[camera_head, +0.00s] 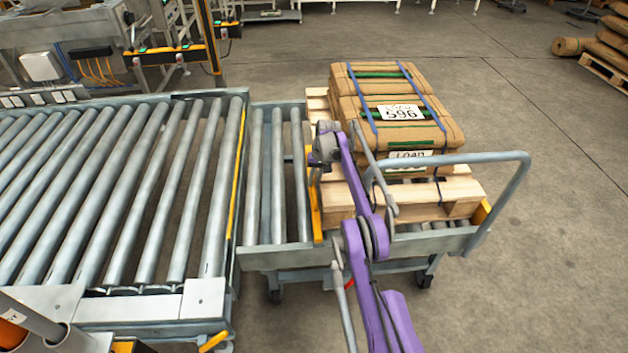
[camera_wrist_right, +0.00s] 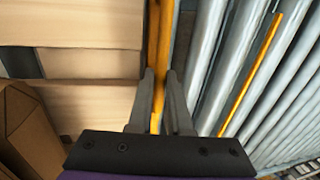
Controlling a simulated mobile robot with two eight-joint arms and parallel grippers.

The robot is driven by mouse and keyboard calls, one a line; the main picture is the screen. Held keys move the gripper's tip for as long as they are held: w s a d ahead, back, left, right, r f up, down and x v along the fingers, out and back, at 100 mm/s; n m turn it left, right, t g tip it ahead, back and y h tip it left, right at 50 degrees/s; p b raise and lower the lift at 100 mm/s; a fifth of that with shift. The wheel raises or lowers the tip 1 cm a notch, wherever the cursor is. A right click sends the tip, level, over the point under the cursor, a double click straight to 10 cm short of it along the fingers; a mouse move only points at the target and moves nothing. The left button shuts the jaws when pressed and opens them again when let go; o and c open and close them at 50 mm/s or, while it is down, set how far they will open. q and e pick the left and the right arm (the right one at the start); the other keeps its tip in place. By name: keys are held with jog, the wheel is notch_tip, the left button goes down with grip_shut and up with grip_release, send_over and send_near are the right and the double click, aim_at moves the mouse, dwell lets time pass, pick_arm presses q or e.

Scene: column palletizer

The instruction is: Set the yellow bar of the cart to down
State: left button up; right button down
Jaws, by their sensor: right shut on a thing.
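The cart (camera_head: 285,257) stands against the end of the roller conveyor and carries a wooden pallet. Its yellow bar (camera_head: 315,209) runs across the cart between the bare rollers and the pallet, and seems to stand above the rollers. My right gripper (camera_head: 316,165) is at the far part of this bar, and my purple right arm hides some of the pallet and cart. In the right wrist view, the yellow bar (camera_wrist_right: 160,38) passes between the two fingers of my right gripper (camera_wrist_right: 160,78), which are shut on it. My left gripper is not in view.
Strapped brown packages (camera_head: 430,130) labelled 596 lie on the pallet (camera_head: 450,190), right of the bar. The cart's grey handle (camera_head: 515,190) rises at the right. The roller conveyor (camera_head: 130,190) fills the left.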

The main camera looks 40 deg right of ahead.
jog(key=shift+a+f, duration=0.1)
jog(key=c, duration=0.9)
grip_release()
jog(key=shift+s, duration=0.1)
jog(key=shift+o, duration=0.2)
